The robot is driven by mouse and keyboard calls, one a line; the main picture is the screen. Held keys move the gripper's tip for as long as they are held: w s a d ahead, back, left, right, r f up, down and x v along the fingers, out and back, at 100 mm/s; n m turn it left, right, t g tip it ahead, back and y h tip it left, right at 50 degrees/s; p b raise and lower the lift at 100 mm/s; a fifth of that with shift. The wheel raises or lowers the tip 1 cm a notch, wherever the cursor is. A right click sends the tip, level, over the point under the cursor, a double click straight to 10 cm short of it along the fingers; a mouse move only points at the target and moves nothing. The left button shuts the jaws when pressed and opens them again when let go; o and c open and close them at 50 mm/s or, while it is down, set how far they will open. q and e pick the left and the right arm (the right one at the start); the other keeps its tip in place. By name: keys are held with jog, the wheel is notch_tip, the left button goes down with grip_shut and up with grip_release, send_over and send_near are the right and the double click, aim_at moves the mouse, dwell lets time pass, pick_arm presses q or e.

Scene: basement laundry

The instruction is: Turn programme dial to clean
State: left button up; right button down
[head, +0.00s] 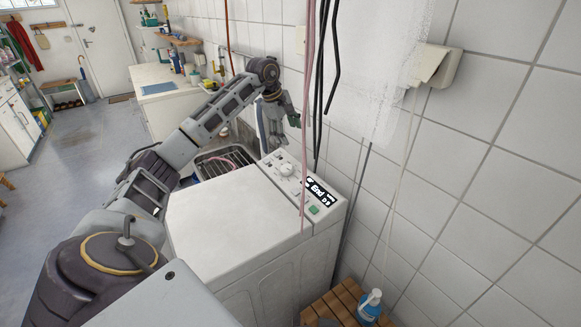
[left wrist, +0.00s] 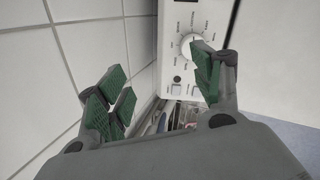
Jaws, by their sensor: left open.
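The white washing machine (head: 235,225) has a control panel with a round white programme dial (head: 286,169). A dark display beside the dial reads "End" (head: 318,191). My left gripper (head: 288,118) is above and behind the dial, apart from it. In the left wrist view, my left gripper (left wrist: 160,88) is open and empty, with green pads on its fingers. There the dial (left wrist: 188,46) shows beyond the gap, near the right finger, with printed marks around it too small to read.
Hanging cables (head: 320,80) and a pink cord run down in front of the tiled wall, close to the panel. A sink (head: 222,160) lies beyond the machine. A blue-and-white bottle (head: 369,306) stands on a wooden slatted surface (head: 338,308) at the front.

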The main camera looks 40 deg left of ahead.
pick_arm(q)
jog(key=shift+s+a+f+m+g, duration=0.2)
jog(key=shift+s+m+g, duration=0.15)
jog(key=shift+s+m, duration=0.3)
jog(key=shift+s+a+f+m+g, duration=0.15)
jog(key=shift+s+m+g, duration=0.15)
jog(key=shift+s+m, duration=0.4)
jog(key=shift+s+a+f+m+g, duration=0.2)
jog(key=shift+s+m+g, duration=0.25)
jog(key=shift+m, duration=0.3)
pick_arm(e)
jog(key=shift+a, duration=1)
jog(key=shift+d, duration=0.15)
